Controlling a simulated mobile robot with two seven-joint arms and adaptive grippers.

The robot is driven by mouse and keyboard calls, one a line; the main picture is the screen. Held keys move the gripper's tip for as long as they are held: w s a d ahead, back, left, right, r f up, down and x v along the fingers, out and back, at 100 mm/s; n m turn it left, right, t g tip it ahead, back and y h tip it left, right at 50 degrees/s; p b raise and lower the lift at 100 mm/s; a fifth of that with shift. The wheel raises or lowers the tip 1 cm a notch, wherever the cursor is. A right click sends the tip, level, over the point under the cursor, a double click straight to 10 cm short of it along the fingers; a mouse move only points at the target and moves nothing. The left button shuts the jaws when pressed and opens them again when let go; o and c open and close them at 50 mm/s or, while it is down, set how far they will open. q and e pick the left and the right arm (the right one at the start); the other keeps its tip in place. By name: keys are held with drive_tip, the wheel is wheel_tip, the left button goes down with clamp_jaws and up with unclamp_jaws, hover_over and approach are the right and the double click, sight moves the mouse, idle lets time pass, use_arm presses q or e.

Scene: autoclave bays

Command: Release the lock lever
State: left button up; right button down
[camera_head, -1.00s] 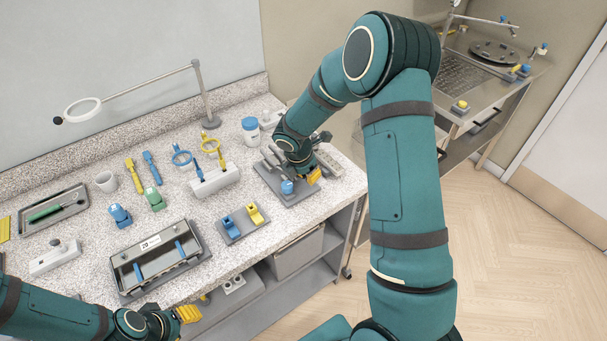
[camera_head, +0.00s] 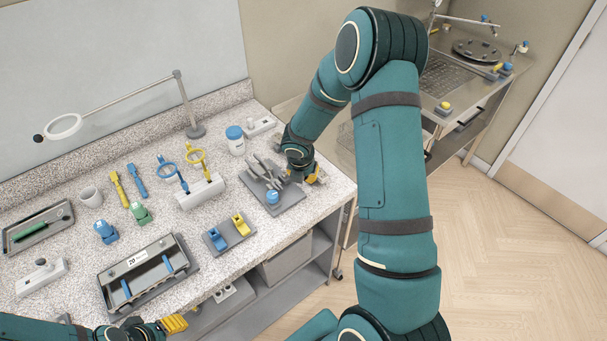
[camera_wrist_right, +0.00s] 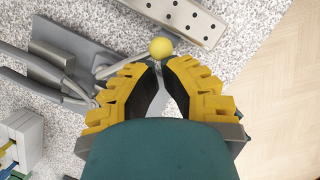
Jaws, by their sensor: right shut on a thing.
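The lock lever (camera_wrist_right: 110,71) is a thin grey rod with a yellow ball (camera_wrist_right: 161,48) at its end. It reaches from a grey fixture plate (camera_wrist_right: 92,58). My right gripper (camera_wrist_right: 160,66) points at the ball end, its yellow fingertips closed together on the lever just below the ball. In the head view the fixture plate (camera_head: 290,200) carries grey metal arms and a blue knob (camera_head: 272,197). My right gripper (camera_head: 314,176) is at its right side and hides the lever. My left gripper (camera_head: 174,324) is low by the bench front; its fingertips are unclear.
A grey block with dark holes (camera_wrist_right: 180,15) lies just beyond the ball. A blue-lidded jar (camera_head: 235,142) stands behind the fixture. A white holder (camera_head: 200,193) and a plate with blue and yellow clips (camera_head: 229,233) are to its left. The bench's right edge is close.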

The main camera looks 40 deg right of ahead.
use_arm(q)
drive_tip(key=shift+a, duration=0.1)
use_arm(e)
drive_tip(key=shift+a, duration=0.15)
drive_tip(key=shift+a, duration=0.1)
drive_tip(key=shift+w+a, duration=0.4)
drive_tip(key=shift+a, duration=0.15)
